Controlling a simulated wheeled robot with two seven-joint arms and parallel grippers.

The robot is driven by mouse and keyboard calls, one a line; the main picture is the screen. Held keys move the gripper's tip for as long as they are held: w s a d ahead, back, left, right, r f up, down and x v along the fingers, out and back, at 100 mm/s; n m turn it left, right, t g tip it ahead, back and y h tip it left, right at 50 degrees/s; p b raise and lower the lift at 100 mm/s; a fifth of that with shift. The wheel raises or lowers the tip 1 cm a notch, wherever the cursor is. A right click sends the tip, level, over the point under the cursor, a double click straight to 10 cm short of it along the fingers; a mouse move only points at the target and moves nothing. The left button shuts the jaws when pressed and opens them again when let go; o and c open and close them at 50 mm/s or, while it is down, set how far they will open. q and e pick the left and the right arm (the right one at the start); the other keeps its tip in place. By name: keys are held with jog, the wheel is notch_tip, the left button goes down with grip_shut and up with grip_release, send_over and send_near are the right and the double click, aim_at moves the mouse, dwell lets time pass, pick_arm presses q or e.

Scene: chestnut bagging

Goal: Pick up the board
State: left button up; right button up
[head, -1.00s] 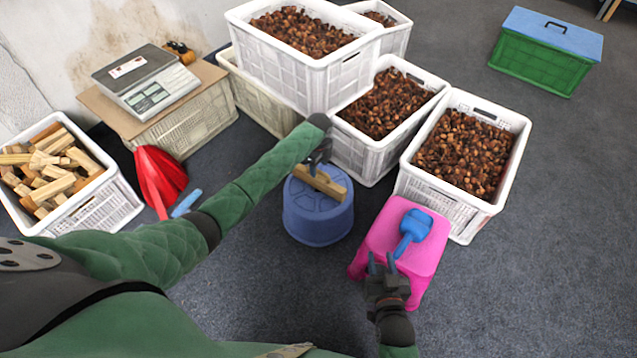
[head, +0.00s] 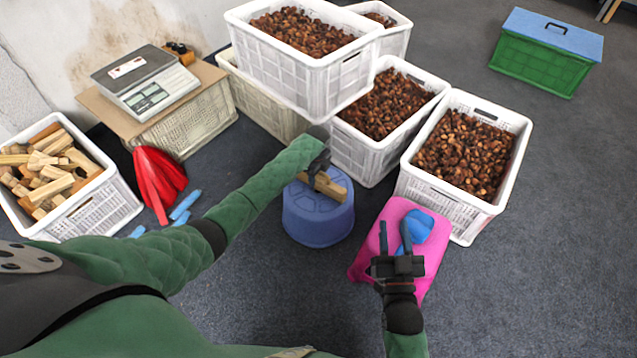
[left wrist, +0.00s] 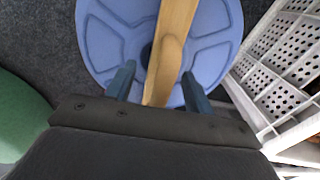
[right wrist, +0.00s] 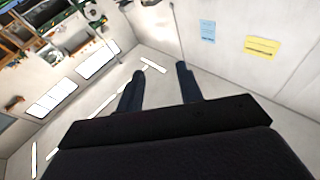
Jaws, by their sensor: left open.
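The board (head: 336,190) is a light wooden piece lying on the round blue stool (head: 318,222). It also shows in the left wrist view (left wrist: 173,35), running lengthwise between my fingers. My left gripper (head: 319,176) is open over the stool, its two fingers (left wrist: 158,76) on either side of the board's near end, with gaps visible. Part of the board is hidden by the gripper in the head view. My right gripper (head: 394,232) is open and empty above the pink stool (head: 375,238), fingers apart; its wrist view shows only the room between them.
A blue scoop (head: 418,229) lies on the pink stool, partly behind my right gripper. White crates of chestnuts (head: 408,178) stand close behind both stools. A wood-filled crate (head: 100,213), a red object (head: 157,180) and a scale (head: 147,85) are at left. Floor at right is clear.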

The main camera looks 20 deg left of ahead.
pick_arm(q)
jog(key=shift+f, duration=0.8)
pick_arm(e)
jog(key=shift+t, duration=0.7)
notch_tip(320, 180, up, 4)
jog(key=shift+s+d, duration=0.1)
jog(key=shift+d, duration=0.05)
pick_arm(q)
jog(key=c, duration=1.1)
pick_arm(e)
jog(key=shift+f, duration=0.1)
pick_arm(q)
jog(key=shift+r, duration=0.1)
